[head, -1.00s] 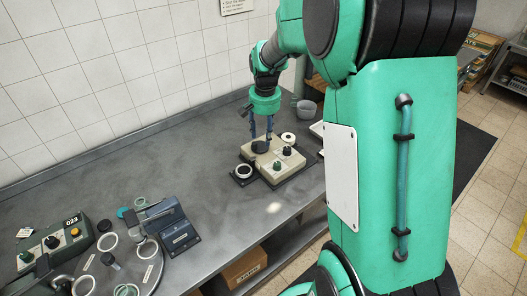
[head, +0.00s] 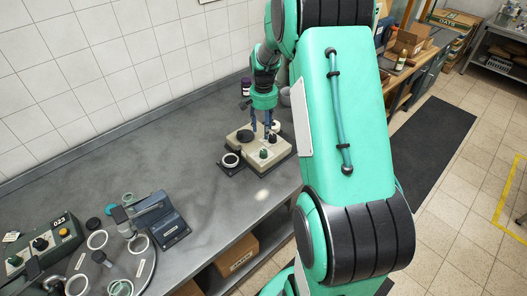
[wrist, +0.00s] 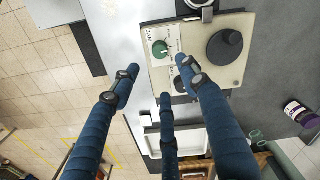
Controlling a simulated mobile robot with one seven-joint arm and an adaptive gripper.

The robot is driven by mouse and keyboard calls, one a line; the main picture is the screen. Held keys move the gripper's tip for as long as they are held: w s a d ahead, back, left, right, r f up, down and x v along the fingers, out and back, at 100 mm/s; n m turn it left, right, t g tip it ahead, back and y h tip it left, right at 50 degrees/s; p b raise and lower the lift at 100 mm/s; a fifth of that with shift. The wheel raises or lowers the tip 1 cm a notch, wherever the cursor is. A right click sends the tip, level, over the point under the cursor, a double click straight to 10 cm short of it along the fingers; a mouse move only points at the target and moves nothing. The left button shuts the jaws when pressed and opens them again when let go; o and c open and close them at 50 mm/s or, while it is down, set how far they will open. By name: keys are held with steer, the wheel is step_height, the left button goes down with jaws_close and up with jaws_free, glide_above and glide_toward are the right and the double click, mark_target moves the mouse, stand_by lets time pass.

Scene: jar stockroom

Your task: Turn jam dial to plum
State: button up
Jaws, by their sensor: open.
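A beige box (head: 248,150) stands on the grey counter with a green knob (head: 264,154), a black knob (head: 272,139) and a large black disc (head: 245,136) on top. In the wrist view the green knob (wrist: 160,49) sits beside small printed lettering, too small to read surely, and its white pointer mark is hard to make out. My gripper (wrist: 160,84) is open and empty, its fingers spread over the panel's lower edge, near the black knob (wrist: 180,84). In the head view my gripper (head: 261,130) hangs above the box, and its fingers partly hide the top.
At left are a blue device (head: 168,228), a round turntable with rings, and a green box marked 023 (head: 62,238). The counter between is clear.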

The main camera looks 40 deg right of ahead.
mark_target(264, 151)
step_height(264, 151, down, 14)
steer(key=shift+r+b, duration=0.25)
steer(key=shift+b, duration=0.35)
steer(key=shift+c, duration=0.3)
jaws_close()
